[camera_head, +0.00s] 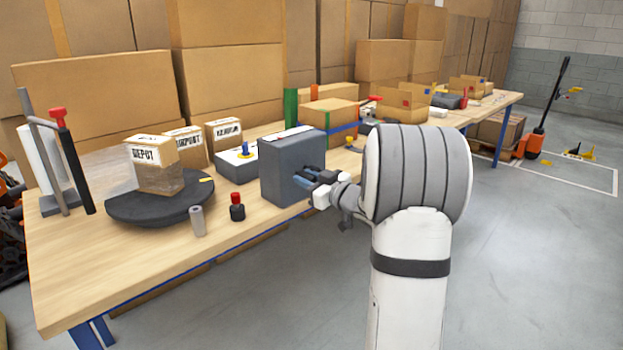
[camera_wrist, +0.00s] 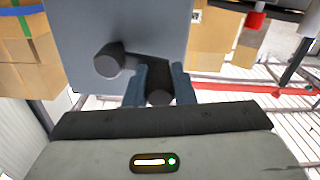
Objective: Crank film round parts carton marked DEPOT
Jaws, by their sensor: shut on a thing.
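The carton marked DEPOT (camera_head: 160,181) stands upright on a dark round turntable (camera_head: 125,212). Its lower part looks covered in clear film, and a faint sheet runs toward the white film roll (camera_head: 38,158) on the stand at left. A grey crank box (camera_head: 279,170) stands on the bench right of the turntable. My gripper (camera_head: 308,181) is at its right face. In the wrist view, my gripper (camera_wrist: 159,90) is shut on the dark crank handle (camera_wrist: 159,98), below and right of the round hub (camera_wrist: 108,61). The fingers hide part of the handle.
Two labelled cartons (camera_head: 188,147) (camera_head: 224,134) stand behind the turntable. A grey cylinder (camera_head: 197,221) and a red-topped dark piece (camera_head: 237,208) stand near the front edge. A control box with a blue knob (camera_head: 237,166) sits behind. Floor at right is mostly clear.

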